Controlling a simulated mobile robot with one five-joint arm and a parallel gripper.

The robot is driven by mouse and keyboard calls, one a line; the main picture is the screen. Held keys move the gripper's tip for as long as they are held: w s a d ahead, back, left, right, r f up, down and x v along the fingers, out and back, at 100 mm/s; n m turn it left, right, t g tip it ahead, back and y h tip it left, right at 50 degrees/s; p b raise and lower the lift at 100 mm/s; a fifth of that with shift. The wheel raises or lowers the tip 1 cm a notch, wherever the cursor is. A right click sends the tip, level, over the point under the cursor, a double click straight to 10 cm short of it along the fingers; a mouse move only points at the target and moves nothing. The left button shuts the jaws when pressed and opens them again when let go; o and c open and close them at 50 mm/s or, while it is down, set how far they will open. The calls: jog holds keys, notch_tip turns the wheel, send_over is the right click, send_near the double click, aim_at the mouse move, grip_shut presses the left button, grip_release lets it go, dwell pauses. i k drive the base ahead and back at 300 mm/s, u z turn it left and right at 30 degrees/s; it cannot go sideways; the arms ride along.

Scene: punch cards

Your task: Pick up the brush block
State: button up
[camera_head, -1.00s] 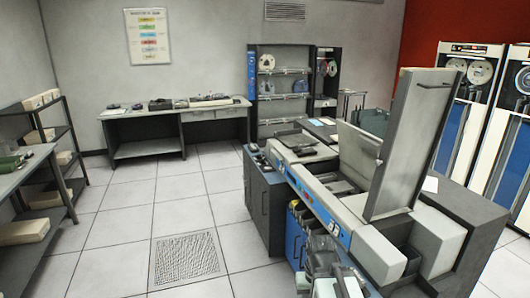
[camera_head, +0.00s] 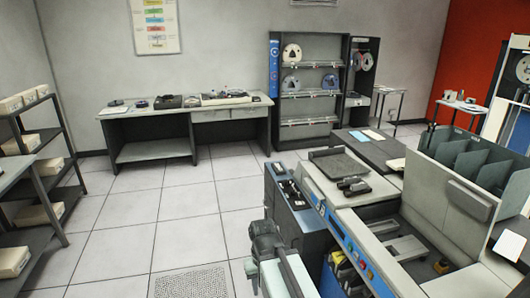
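I cannot tell for sure which thing is the brush block. A small dark block with rounded parts (camera_head: 354,186) lies on the top of the grey card machine (camera_head: 345,208), just in front of a flat black tray (camera_head: 338,165). Another small dark piece (camera_head: 442,266) with a yellowish spot sits in the machine's open bay at the lower right. My arm shows at the bottom centre, left of the machine's front edge and apart from both pieces. Its gripper end cannot be made out, so open or shut does not show.
A dark low cabinet (camera_head: 294,218) with small items on top stands against the machine's left side. Upright dark dividers (camera_head: 470,165) rise at the right. A desk (camera_head: 189,115) and a shelf unit (camera_head: 308,85) stand at the back. The tiled floor at left centre is clear.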

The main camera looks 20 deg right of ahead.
aim_at(348, 181)
jog(key=i, duration=2.75)
jog(key=z, duration=0.15)
